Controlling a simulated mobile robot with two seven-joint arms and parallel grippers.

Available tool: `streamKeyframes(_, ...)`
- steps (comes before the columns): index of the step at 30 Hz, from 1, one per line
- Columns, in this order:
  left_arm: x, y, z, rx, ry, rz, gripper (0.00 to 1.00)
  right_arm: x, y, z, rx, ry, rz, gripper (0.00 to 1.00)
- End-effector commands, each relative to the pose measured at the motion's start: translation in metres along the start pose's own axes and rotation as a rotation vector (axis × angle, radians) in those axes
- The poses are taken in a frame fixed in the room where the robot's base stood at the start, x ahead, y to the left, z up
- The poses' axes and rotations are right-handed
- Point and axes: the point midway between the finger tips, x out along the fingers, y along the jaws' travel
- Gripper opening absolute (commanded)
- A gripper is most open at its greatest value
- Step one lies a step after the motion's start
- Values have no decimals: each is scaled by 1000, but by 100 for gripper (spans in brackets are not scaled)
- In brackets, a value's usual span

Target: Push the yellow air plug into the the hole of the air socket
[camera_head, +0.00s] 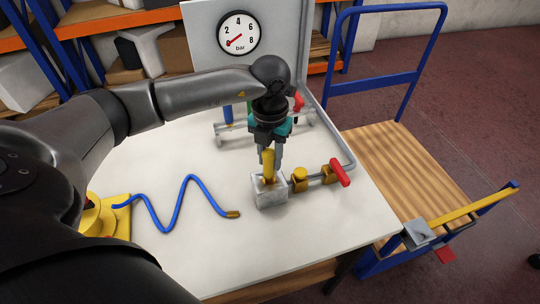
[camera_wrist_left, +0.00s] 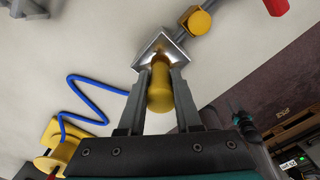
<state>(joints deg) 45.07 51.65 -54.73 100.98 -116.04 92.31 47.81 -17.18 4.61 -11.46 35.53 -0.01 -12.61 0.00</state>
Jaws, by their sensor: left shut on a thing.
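The yellow air plug (camera_head: 267,163) stands upright over the grey metal air socket block (camera_head: 271,198) on the white table. My left gripper (camera_head: 269,172) comes down from above and is shut on the plug. In the left wrist view, the plug (camera_wrist_left: 160,92) lies between the two grey fingers of my left gripper (camera_wrist_left: 159,68), with the socket (camera_wrist_left: 148,50) just beyond the fingertips. The plug's lower end is at the socket's brownish opening; how deep it sits is hidden. My right gripper is not in view.
A pipe with a brass fitting (camera_head: 299,180) and red valve handle (camera_head: 341,172) runs right from the socket. A blue hose (camera_head: 175,217) lies left. A pressure gauge (camera_head: 238,34) stands behind. A wooden-decked cart (camera_head: 410,170) is at the right. The table front is clear.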

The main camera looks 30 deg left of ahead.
Motion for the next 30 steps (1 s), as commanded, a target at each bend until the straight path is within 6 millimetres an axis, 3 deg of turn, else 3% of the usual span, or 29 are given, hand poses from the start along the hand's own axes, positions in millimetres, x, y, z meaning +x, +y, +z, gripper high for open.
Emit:
streamKeyframes(24, 12, 0, 0, 0, 1, 0, 0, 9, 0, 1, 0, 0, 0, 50)
streamKeyframes(25, 12, 0, 0, 0, 1, 0, 34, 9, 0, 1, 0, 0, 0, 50)
streamKeyframes(30, 12, 0, 0, 0, 1, 0, 53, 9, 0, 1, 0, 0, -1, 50)
